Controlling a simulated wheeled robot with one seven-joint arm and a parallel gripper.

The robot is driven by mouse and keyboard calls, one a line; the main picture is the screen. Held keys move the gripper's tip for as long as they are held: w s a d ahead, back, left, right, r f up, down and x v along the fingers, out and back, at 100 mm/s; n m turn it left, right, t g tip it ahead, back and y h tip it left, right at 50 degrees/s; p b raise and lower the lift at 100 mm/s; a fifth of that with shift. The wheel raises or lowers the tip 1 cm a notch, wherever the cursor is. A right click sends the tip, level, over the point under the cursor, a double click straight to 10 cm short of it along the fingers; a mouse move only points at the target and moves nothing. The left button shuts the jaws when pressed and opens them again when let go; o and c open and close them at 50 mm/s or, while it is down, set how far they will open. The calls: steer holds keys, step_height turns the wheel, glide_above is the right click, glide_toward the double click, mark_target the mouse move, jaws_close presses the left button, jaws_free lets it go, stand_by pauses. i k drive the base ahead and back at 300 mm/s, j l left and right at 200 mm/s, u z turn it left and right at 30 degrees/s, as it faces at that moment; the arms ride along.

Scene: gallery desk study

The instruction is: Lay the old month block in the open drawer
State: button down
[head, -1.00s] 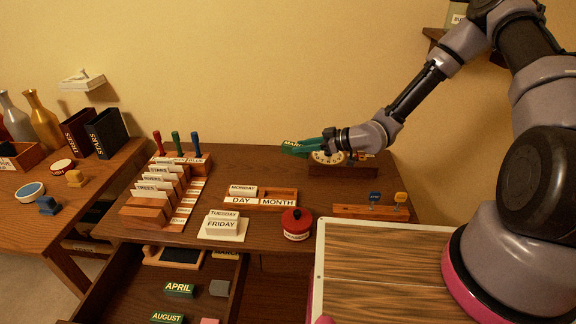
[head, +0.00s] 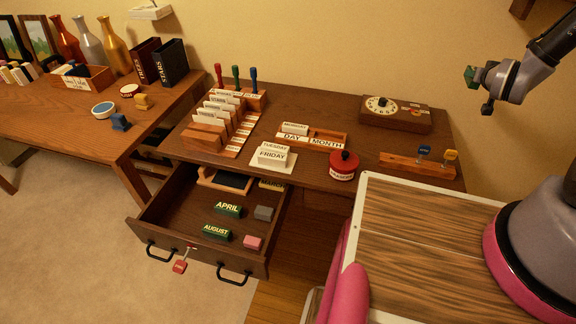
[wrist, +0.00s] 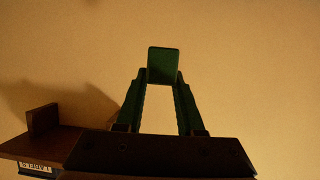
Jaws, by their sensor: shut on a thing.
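My gripper (head: 474,84) is up at the right, in front of the wall and above the desk's right end. It is shut on a small green block (head: 469,73), the month block; its lettering cannot be read now. In the wrist view the block (wrist: 163,65) sits between the fingertips (wrist: 163,80). The open drawer (head: 172,208) is at lower left of the head view, well away from my gripper.
The calendar stand (head: 318,142) holds a MONDAY block (head: 295,128); its MONTH slot is empty. The drawer's left-middle floor is bare.

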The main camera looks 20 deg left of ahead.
mark_target(186, 214)
steer(key=k+j+u, duration=0.1)
steer(key=k+j, duration=0.8)
steer(key=j, duration=1.25)
steer(key=k+u, duration=0.05)
